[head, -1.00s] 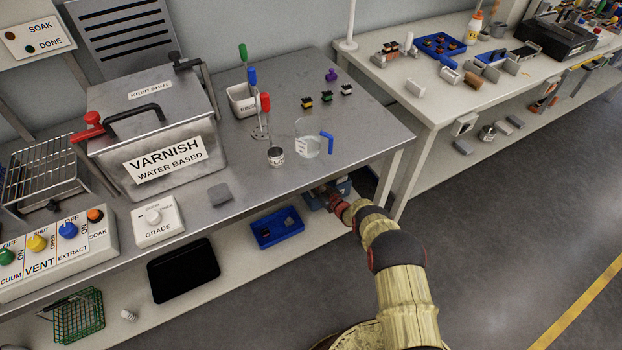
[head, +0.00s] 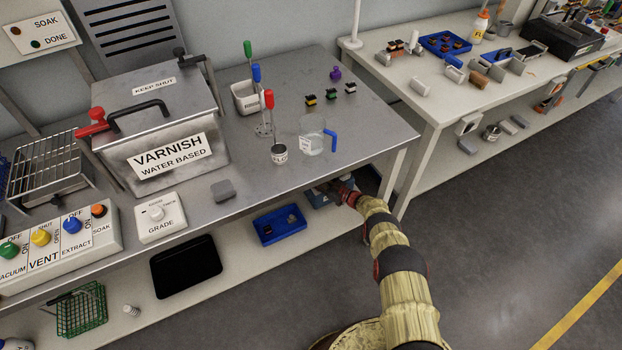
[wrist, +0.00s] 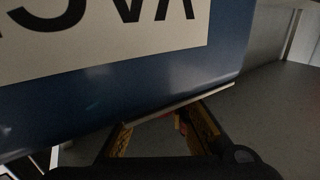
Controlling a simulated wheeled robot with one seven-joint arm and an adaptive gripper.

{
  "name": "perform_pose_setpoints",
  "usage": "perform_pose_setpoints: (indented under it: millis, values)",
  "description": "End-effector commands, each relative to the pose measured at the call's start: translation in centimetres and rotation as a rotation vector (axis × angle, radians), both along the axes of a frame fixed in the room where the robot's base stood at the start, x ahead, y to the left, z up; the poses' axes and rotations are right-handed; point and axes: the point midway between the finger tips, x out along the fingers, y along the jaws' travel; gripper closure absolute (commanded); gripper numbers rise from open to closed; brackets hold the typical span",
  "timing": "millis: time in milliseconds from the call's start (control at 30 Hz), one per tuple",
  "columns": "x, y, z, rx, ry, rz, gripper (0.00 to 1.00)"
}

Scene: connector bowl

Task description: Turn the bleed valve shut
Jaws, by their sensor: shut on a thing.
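A blue unit (head: 316,196) stands on the lower shelf under the right end of the steel bench, partly hidden by the bench edge and my arm. The wrist view shows its blue face (wrist: 190,75) up close, with a white label in large upside-down letters. My gripper (wrist: 168,132) is at the edge of this face; its yellowish fingers show partly beyond a pale rim. It is shut on a small part with a bit of red (wrist: 180,123) showing, seemingly the bleed valve. Most of that part is hidden, so its turn cannot be read.
The steel bench (head: 225,215) overhangs the gripper. A blue tray (head: 280,225) and a black tray (head: 186,266) lie on the lower shelf to the left. A glass jug (head: 312,135) stands on the bench above. Open floor (head: 500,220) lies to the right.

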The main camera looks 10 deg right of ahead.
Motion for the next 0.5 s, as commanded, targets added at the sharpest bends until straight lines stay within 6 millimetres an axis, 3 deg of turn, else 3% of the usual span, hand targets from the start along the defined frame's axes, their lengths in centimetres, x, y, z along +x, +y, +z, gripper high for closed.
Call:
perform_pose_setpoints:
  millis: [267,300,500]
  values:
    - [-0.02,0.01,-0.03,0.0,0.0,0.0,1.0]
    - [-0.02,0.01,-0.02,0.0,0.0,0.0,0.82]
    - [-0.01,0.01,-0.01,0.0,0.0,0.0,0.71]
